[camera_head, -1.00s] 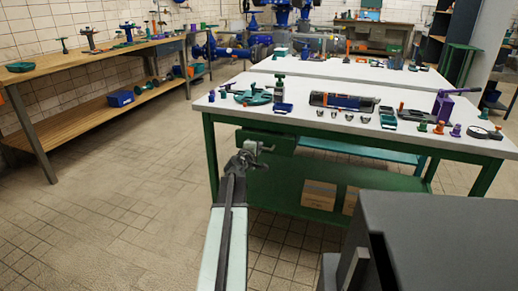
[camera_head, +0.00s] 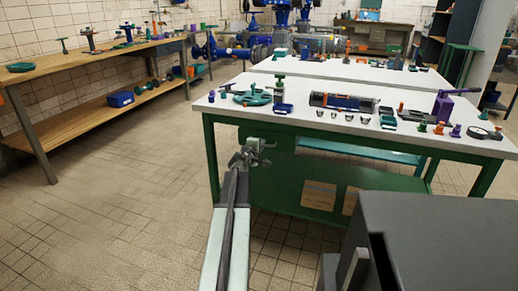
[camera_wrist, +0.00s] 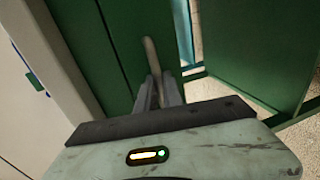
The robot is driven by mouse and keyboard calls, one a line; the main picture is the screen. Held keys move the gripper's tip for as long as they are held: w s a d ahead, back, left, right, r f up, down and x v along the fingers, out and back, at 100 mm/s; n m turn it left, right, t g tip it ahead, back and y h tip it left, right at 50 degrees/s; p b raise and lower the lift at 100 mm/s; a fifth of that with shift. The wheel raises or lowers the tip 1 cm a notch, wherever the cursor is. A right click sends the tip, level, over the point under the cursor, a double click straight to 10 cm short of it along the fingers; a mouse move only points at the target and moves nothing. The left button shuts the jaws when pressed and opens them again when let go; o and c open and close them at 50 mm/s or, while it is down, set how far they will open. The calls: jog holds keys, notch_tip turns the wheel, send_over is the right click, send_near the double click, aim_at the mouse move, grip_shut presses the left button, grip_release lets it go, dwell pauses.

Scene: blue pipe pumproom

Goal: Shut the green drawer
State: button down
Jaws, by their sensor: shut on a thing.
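The green drawer (camera_head: 282,139) is under the near left part of the white-topped table. My gripper (camera_head: 266,147) is in front of it and hides part of its front. In the wrist view the drawer's green front (camera_wrist: 115,40) fills the upper middle. A pale bar handle (camera_wrist: 151,54) runs between the two dark fingers of my gripper (camera_wrist: 158,82), which are shut on it. How far the drawer stands out is hard to tell.
The white tabletop (camera_head: 350,98) carries a green handwheel (camera_head: 252,98), a dark toolbox-like item (camera_head: 343,102) and several small parts. A wooden bench (camera_head: 95,55) stands at left. The tiled floor left of my arm is clear.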

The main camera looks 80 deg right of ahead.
jog(key=shift+s+d, duration=0.15)
jog(key=shift+d, duration=0.55)
jog(key=c, duration=1.8)
grip_release()
jog(key=shift+o, duration=0.2)
jog(key=p+v, duration=0.1)
jog(key=v, duration=0.7)
jog(key=shift+p, duration=0.3)
